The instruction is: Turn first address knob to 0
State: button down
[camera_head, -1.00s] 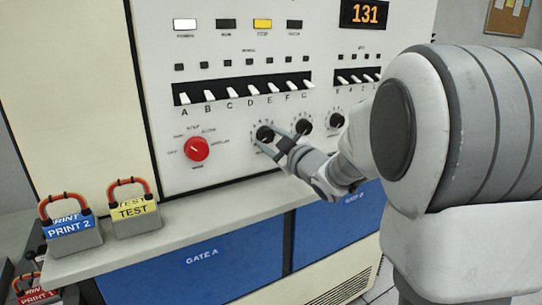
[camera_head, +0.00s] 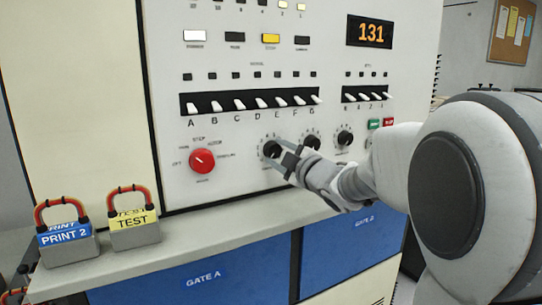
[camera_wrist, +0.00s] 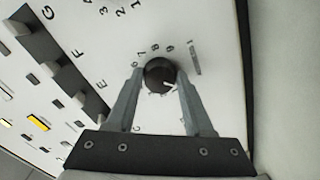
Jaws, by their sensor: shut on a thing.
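The black first address knob (camera_head: 271,149) is the leftmost of three black knobs on the white panel, below the lettered switches. My gripper (camera_head: 281,155) is shut on this knob. In the wrist view the round knob (camera_wrist: 159,74) sits between the two fingertips of my gripper (camera_wrist: 160,82), one on each side. A small white mark shows on the knob. Several digits, with 7, 8 and 9 among them, are printed around it. The fingers hide part of the knob and its scale.
The other black knobs (camera_head: 312,139) (camera_head: 344,138) stand close to the right. A red knob (camera_head: 202,161) is at left. A display (camera_head: 369,31) reads 131. Padlocks marked PRINT 2 (camera_head: 67,240) and TEST (camera_head: 133,222) stand on the ledge (camera_head: 190,247).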

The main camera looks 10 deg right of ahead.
jog(key=shift+c, duration=1.4)
grip_release()
jog(key=p+v, duration=0.2)
jog(key=v, duration=1.5)
jog(key=shift+s, duration=0.2)
